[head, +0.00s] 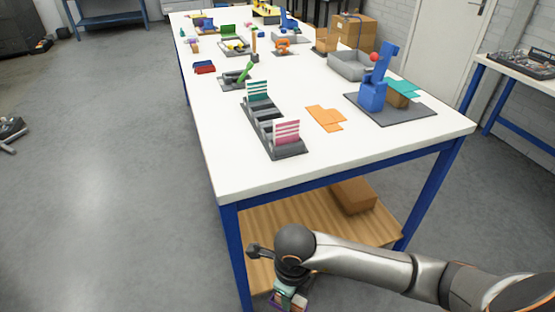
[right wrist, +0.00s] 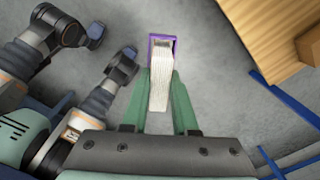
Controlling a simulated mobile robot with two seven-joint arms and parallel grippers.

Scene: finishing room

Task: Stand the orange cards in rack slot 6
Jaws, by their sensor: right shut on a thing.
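The orange cards (head: 325,118) lie flat and partly fanned on the white table, just right of the dark grey card rack (head: 290,150). The rack holds teal-and-white striped cards (head: 257,91) toward its far end and pink-and-white striped cards (head: 286,132) toward its near end. Slot numbers cannot be read. My right gripper (head: 290,298) is low beside the table's near end, below the tabletop and away from the cards. In the right wrist view its green fingers (right wrist: 160,85) are shut on a purple-edged, book-like thing (right wrist: 159,92) with a pale ribbed side. My left gripper is out of view.
A blue fixture (head: 374,92) on a dark plate stands right of the orange cards, with a grey bin (head: 350,65) behind it. A green-handled tool (head: 245,73) lies beyond the rack. The lower wooden shelf (head: 265,225) carries a brown box (head: 353,195). The near tabletop is clear.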

